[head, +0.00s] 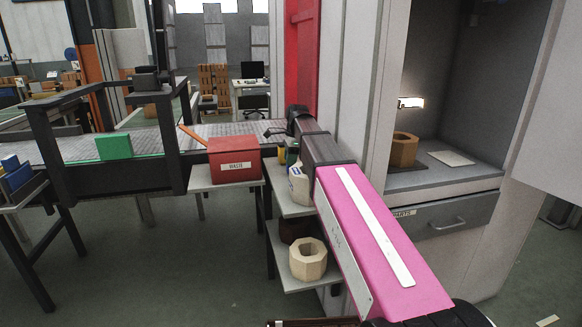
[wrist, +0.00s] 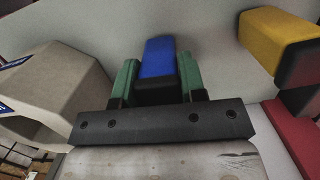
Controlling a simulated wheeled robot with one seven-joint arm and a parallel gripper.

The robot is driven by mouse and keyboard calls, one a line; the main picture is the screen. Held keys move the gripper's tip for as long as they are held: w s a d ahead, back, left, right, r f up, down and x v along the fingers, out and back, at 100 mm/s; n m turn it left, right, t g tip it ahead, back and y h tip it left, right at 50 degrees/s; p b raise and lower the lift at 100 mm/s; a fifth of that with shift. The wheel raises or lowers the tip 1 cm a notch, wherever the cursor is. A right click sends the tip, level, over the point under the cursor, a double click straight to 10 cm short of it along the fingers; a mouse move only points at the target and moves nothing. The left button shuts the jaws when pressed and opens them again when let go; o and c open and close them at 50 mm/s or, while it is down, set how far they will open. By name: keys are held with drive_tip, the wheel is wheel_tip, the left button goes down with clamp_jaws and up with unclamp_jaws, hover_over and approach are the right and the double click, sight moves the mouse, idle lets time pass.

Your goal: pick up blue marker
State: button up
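The blue marker (wrist: 158,58), a blue block with a black lower part, stands between the green-tipped fingers of my gripper (wrist: 158,82) in the wrist view. Both fingers lie right against its sides with no clear gap, so my gripper appears shut on it. In the head view my gripper (head: 282,155) is small and partly hidden by my pink arm, over the small shelf beside the red box. I cannot make out the blue marker there.
A yellow and black block (wrist: 275,40) and a red object (wrist: 293,135) are at the right in the wrist view. A beige faceted object (wrist: 55,90) is close at left. The red box (head: 234,159) stands on a grey shelf, with an octagonal beige holder (head: 308,268) below right.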

drive_tip(key=shift+r, duration=0.15)
drive_tip(key=shift+c, duration=0.2)
drive_tip(key=shift+r, duration=0.65)
wheel_tip(320, 180, up, 3)
drive_tip(key=shift+w+f, duration=0.1)
drive_tip(key=s+a+r, duration=0.5)
drive_tip(key=s+r, duration=0.1)
drive_tip(key=s, duration=0.4)
drive_tip(key=shift+s+a+r, duration=0.2)
drive_tip(key=shift+a+r, duration=0.1)
drive_tip(key=shift+a, duration=0.05)
drive_tip(key=shift+o, duration=0.9)
